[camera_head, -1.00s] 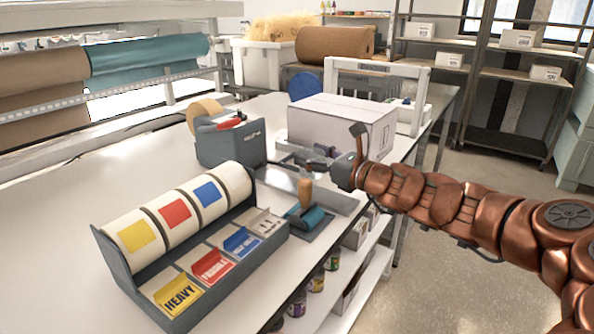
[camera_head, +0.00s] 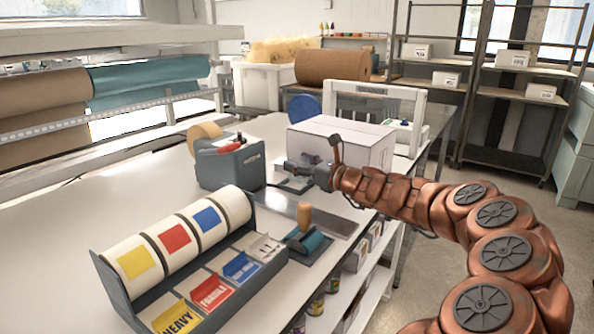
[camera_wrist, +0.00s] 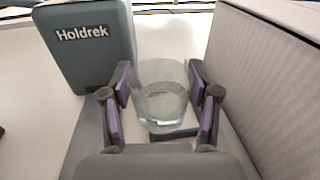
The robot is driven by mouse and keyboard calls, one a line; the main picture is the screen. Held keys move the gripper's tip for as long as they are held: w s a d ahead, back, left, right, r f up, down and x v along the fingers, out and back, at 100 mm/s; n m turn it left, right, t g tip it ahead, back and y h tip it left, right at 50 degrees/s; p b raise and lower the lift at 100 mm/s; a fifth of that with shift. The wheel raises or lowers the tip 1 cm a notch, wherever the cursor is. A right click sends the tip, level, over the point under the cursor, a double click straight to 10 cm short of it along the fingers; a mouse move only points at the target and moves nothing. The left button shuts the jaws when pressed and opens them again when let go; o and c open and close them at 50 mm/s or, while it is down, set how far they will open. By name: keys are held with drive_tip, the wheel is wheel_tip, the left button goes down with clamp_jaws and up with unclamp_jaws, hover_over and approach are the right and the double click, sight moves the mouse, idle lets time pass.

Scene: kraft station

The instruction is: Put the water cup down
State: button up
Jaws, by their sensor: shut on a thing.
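The water cup (camera_wrist: 160,95) is a clear glass, upright in the wrist view, with water in its lower part. My gripper (camera_wrist: 160,88) is shut on it, with one dark, purple-padded finger on each side. In the head view my gripper (camera_head: 297,168) is over the white bench, between the grey tape dispenser and the white carton. The cup is too small and faint to make out clearly there. I cannot tell whether its base touches the surface below.
The grey tape dispenser (camera_head: 229,163) stands to the left of my gripper, and the white carton (camera_head: 335,143) is close on the right. The bench (camera_head: 75,250) is bare at the left.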

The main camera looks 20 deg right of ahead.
sight(298, 159)
drive_tip(key=shift+w+d+f, duration=0.1)
drive_tip(key=shift+w+d, duration=0.1)
drive_tip(key=shift+w, duration=0.65)
drive_tip(key=shift+w+d, duration=0.15)
drive_tip(key=shift+w, duration=0.65)
drive_tip(key=shift+f, duration=1.8)
drive_tip(key=shift+f, duration=0.1)
drive_tip(key=o, duration=1.2)
drive_tip(key=shift+v, duration=6)
